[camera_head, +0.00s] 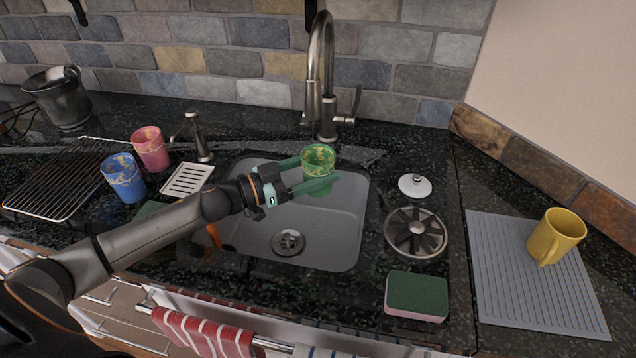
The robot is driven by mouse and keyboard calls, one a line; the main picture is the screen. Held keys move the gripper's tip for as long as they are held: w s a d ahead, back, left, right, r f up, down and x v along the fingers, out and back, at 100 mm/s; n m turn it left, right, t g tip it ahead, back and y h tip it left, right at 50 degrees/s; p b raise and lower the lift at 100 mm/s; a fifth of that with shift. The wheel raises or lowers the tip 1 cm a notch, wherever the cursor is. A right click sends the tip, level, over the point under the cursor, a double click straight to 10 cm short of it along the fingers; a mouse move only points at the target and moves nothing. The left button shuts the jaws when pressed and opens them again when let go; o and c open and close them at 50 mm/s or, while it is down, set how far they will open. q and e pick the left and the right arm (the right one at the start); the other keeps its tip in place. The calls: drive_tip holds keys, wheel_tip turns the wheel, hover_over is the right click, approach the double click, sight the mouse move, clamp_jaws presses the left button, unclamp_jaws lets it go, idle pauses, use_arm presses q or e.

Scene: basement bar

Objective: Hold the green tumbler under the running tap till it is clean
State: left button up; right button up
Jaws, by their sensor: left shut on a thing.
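The green tumbler (319,158) is upright above the far part of the sink (345,235), with yellowish-brown patches near its rim. My left gripper (318,176) reaches in from the left and is shut on the tumbler, one finger on its far side and one on its near side. The metal tap (322,75) arches up behind the sink, and its spout end is just above and behind the tumbler's mouth in the picture. I cannot make out a stream of water. The right gripper is not in view.
A pink tumbler (150,149) and a blue tumbler (124,180) stand left, by a wire rack (65,180). A soap dispenser (200,140) stands behind. Right are a sink strainer (415,233), a sponge (416,296) and a yellow mug (555,236) on a grey mat (530,290).

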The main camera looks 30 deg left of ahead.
use_arm(q)
drive_tip(key=shift+w+a, duration=0.3)
drive_tip(key=shift+w, duration=0.2)
drive_tip(key=shift+w+a+f, duration=0.2)
drive_tip(key=shift+w+a, duration=0.2)
drive_tip(key=shift+w, duration=0.3)
drive_tip(key=shift+w+a+f, duration=0.15)
drive_tip(key=shift+w+a, duration=0.25)
drive_tip(key=shift+w, duration=0.25)
drive_tip(key=shift+w+d, duration=0.3)
drive_tip(key=shift+d, duration=0.2)
drive_tip(key=shift+a, duration=0.1)
drive_tip(key=shift+s+a+p, duration=0.35)
drive_tip(key=shift+a, duration=0.1)
drive_tip(key=shift+w+d, duration=0.1)
drive_tip(key=shift+d, duration=0.05)
